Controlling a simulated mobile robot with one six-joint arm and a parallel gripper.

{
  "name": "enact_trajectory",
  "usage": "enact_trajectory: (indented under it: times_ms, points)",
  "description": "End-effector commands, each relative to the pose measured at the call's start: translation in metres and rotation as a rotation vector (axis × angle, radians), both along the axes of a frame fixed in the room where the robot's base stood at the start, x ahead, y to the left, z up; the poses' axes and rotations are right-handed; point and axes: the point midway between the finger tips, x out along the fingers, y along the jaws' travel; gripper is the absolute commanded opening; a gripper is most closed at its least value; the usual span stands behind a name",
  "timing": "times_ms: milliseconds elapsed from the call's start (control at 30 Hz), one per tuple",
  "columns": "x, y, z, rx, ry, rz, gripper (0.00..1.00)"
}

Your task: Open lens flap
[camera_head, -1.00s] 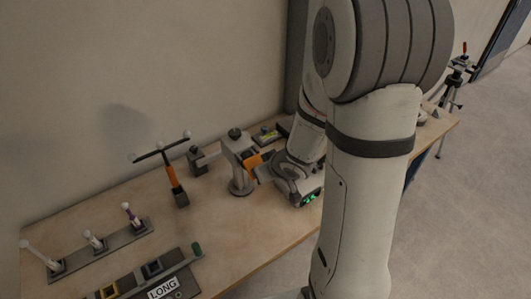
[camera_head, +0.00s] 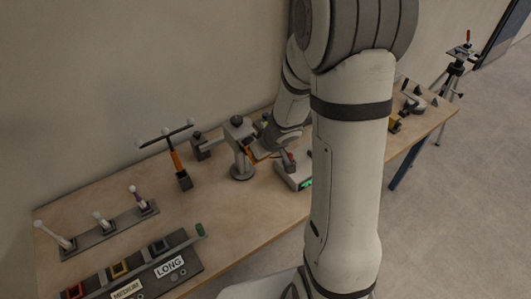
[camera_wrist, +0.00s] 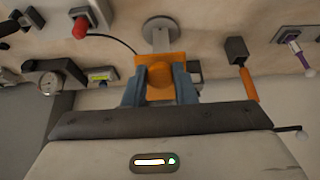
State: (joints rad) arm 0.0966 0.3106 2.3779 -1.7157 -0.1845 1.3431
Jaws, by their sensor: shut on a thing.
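The lens flap (camera_wrist: 148,91) is an orange plate in the wrist view, in front of a grey stand with a round base (camera_wrist: 160,24). My gripper (camera_wrist: 158,76) has its two blue-grey fingers on either side of the orange part and is shut on it. In the head view the stand (camera_head: 241,150) is upright on the table, and the orange flap (camera_head: 262,153) shows at its right side, partly hidden by my wrist. The exact tilt of the flap is hard to tell.
An orange-handled post with a crossbar (camera_head: 177,163) is to the left.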

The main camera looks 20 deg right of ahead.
Motion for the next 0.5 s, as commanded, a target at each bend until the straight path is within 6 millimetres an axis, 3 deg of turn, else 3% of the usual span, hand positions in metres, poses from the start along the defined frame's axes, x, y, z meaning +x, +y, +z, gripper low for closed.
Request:
enact_trajectory:
  times_ms: [267, 300, 500]
  points:
    - [0.0035, 0.0003, 0.0042, 0.002, -0.010, 0.000, 0.00]
    - [0.0036, 0.0002, 0.0044, 0.002, -0.011, 0.000, 0.28]
    - [0.0025, -0.0005, 0.0031, 0.000, -0.007, -0.001, 0.44]
